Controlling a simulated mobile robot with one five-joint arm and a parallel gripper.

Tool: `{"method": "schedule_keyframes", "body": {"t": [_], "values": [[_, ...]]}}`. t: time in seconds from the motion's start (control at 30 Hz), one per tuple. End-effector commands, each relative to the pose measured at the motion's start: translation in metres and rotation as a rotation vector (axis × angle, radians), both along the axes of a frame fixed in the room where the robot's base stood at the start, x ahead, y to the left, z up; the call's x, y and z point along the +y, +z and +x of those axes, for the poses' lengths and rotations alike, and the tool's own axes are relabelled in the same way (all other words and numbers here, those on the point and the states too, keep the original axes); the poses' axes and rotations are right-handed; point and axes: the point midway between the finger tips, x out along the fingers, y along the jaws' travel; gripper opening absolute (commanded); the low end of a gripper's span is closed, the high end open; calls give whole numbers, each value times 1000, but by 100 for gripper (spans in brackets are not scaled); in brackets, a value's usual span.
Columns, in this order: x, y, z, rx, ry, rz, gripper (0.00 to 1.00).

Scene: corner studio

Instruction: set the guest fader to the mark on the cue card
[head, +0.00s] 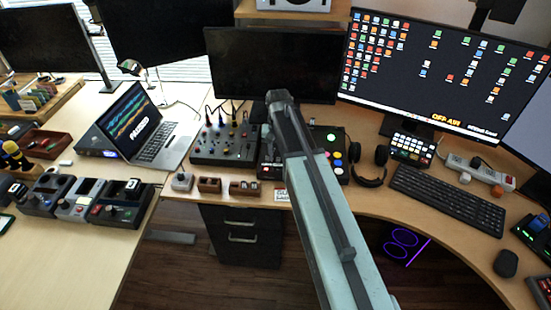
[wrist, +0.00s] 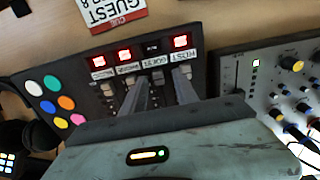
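The fader panel (wrist: 112,80) shows in the wrist view as a dark box with several labelled channels and small red displays. The guest label (wrist: 153,63) sits beside the host label, and the display above it looks dark. The guest fader's knob is not clearly visible. My gripper (wrist: 160,78) is over the panel with two grey fingers apart, one each side of the guest channel. Whether they touch anything is unclear. The white cue card (wrist: 108,12) reads GUEST, with a red CUE strip; its mark is cut off. In the head view my arm largely hides the panel; the card (head: 281,195) shows at the desk edge.
A mixer (head: 225,142) with knobs stands left of the panel in the head view. A pad with coloured buttons (head: 328,137) and headphones (head: 368,165) lie to the right. Small boxes (head: 210,185) line the front edge. A laptop (head: 145,128) stands further left.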

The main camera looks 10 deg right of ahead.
Motion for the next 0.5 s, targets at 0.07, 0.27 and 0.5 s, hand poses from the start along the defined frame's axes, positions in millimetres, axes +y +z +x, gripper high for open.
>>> {"method": "schedule_keyframes", "body": {"t": [0.07, 0.27, 0.5], "values": [[0, 1, 0, 0, 0, 0, 24], [0, 1, 0, 0, 0, 1, 0], [0, 1, 0, -1, 0, 2, 0]]}}
